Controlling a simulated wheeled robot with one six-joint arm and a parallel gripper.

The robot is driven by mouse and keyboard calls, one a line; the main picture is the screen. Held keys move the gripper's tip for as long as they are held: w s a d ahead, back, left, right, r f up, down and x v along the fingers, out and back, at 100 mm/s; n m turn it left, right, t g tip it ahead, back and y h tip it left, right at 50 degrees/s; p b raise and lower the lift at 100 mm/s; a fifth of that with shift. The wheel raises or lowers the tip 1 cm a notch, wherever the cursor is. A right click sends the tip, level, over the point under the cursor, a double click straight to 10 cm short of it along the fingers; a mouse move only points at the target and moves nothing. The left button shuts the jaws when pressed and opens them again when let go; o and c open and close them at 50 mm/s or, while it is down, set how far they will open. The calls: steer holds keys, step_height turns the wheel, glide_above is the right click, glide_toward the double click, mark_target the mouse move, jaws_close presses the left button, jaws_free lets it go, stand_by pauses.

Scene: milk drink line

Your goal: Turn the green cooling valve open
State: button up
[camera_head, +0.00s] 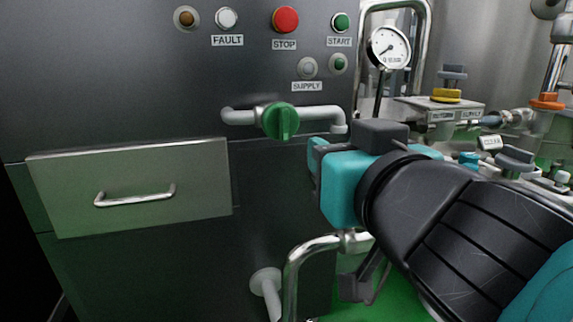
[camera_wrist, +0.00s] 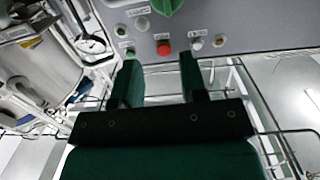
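The green cooling valve (camera_head: 281,121) is a round knob with an upright ridge, set on a pale horizontal pipe (camera_head: 318,112) on the dark cabinet front. The ridge stands across the pipe. In the wrist view a green knob, apparently the same valve (camera_wrist: 166,5), is cut off by the top edge. My gripper (camera_head: 316,170) is to the right of and below the valve in the head view, apart from it. In the wrist view my gripper (camera_wrist: 159,65) has its two fingers spread with nothing between them. The fingers are partly hidden in the head view.
Above the valve are a red STOP button (camera_head: 286,20), a green START button (camera_head: 340,22) and a FAULT lamp (camera_head: 227,18). A drawer (camera_head: 130,190) with a handle is at left. A metal tube (camera_head: 292,270) and a pressure gauge (camera_head: 389,47) stand near my arm.

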steer(key=p, duration=0.8)
glide_toward(286, 118)
steer(key=shift+t, duration=0.3)
steer(key=x, duration=0.9)
steer(key=shift+w+a+f, duration=0.1)
steer(key=shift+w+f, duration=0.05)
steer(key=shift+f, duration=0.05)
jaws_close()
